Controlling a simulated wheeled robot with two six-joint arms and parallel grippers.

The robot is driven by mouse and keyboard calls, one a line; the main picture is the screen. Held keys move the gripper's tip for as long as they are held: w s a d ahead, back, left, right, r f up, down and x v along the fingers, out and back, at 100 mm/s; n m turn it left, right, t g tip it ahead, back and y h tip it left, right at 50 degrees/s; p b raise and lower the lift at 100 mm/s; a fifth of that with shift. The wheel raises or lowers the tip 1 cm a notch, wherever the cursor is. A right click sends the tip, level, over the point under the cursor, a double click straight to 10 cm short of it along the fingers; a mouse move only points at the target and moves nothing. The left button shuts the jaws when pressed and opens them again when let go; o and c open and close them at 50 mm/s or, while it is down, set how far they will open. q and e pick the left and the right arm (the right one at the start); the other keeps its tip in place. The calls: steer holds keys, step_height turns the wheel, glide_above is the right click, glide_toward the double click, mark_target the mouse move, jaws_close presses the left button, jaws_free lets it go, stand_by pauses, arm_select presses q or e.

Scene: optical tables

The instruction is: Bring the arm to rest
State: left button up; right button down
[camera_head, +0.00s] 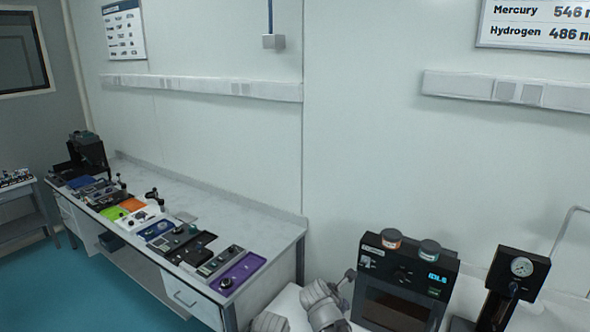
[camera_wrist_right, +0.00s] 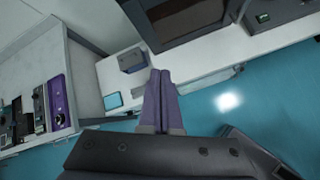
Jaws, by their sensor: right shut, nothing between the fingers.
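My right gripper (camera_wrist_right: 161,72) shows in the right wrist view with its two fingers together and nothing between them. It is above the floor near the edge of a white table, apart from any object as far as I can tell. Grey arm links of mine show at the bottom middle of the head view, beside the black oven-like device; the right gripper cannot be made out there. My left gripper is in neither view.
A black device with a blue display (camera_head: 405,280) carries two small jars. A dial gauge stand (camera_head: 515,275) is to its right. A long bench (camera_head: 270,228) at left holds several trays and instruments. Teal floor (camera_wrist_right: 245,110) is open below the right gripper.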

steer(key=s+a+f+m+g+y+b, duration=0.2)
steer(key=s+a+f+m+g+b, duration=0.1)
steer(key=s+f+m, duration=0.6)
steer(key=s+a+f+m+g+y+b, duration=0.2)
steer(key=s+a+f+m+g+b, duration=0.2)
steer(key=s+f+m, duration=0.5)
steer(key=s+a+m+b, duration=0.1)
steer(key=s+a+b, duration=0.1)
steer(key=s+b, duration=0.1)
steer(key=shift+m, duration=0.3)
steer(key=c, duration=1.6)
jaws_free()
